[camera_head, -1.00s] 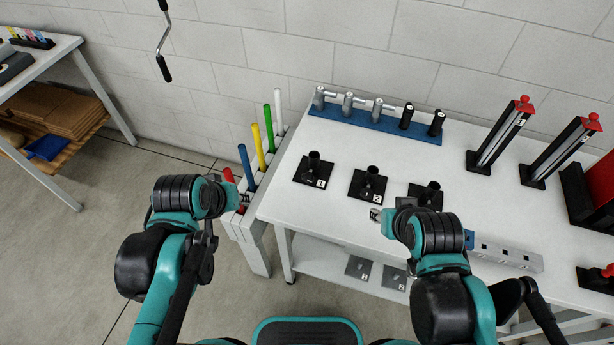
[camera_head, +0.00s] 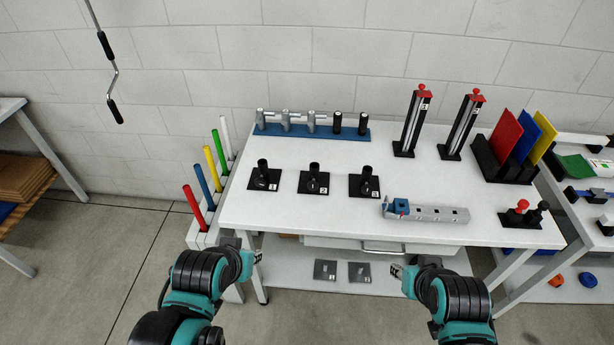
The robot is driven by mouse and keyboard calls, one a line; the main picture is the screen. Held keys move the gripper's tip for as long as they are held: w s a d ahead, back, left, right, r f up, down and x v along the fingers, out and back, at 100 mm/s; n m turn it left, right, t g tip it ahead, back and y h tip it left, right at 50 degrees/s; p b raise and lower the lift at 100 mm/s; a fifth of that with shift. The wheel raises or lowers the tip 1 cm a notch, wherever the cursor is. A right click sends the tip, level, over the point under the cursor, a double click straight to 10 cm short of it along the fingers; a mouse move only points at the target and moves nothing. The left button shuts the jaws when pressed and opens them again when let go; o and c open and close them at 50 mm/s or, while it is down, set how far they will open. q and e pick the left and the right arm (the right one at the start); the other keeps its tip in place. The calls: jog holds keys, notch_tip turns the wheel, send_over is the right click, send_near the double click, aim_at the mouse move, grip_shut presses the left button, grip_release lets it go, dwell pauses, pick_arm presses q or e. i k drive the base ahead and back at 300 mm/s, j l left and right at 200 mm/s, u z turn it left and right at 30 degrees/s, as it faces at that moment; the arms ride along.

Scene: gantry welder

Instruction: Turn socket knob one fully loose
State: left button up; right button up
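Three black sockets on square black plates stand in a row on the white table (camera_head: 235,205). The left one, socket one (camera_head: 263,170), has a label that looks like a 1. Socket two (camera_head: 314,175) and socket three (camera_head: 365,180) stand to its right. The knob on socket one is too small to make out clearly. My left gripper (camera_head: 258,257) is in front of the table's front edge, below and apart from socket one. My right gripper (camera_head: 396,271) is in front of the table further right, touching no socket. Both finger gaps are too small to judge.
A blue rack (camera_head: 340,134) with silver and black tools is at the back. A grey block strip (camera_head: 450,214) lies front right. Red-capped columns (camera_head: 413,120) stand behind it. Coloured rods (camera_head: 198,208) stand at the table's left. A drawer handle (camera_head: 383,248) juts below the tabletop.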

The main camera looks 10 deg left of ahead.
aim_at(259, 182)
jog(key=j+z, duration=0.25)
jog(key=z, duration=0.2)
jog(key=j+z, duration=0.3)
jog(key=z, duration=0.15)
jog(key=j+z, duration=0.25)
jog(key=z, duration=0.15)
jog(key=j+z, duration=0.25)
jog(key=z, duration=0.2)
jog(key=k+j, duration=0.2)
jog(key=j, duration=0.2)
jog(key=k+j, duration=0.2)
jog(key=j, duration=0.2)
jog(key=k+j, duration=0.15)
jog(key=j, duration=0.25)
jog(key=k+j, duration=0.2)
jog(key=j, duration=0.2)
jog(key=k+j, duration=0.2)
jog(key=j, duration=0.2)
jog(key=k+j, duration=0.2)
jog(key=j, duration=0.25)
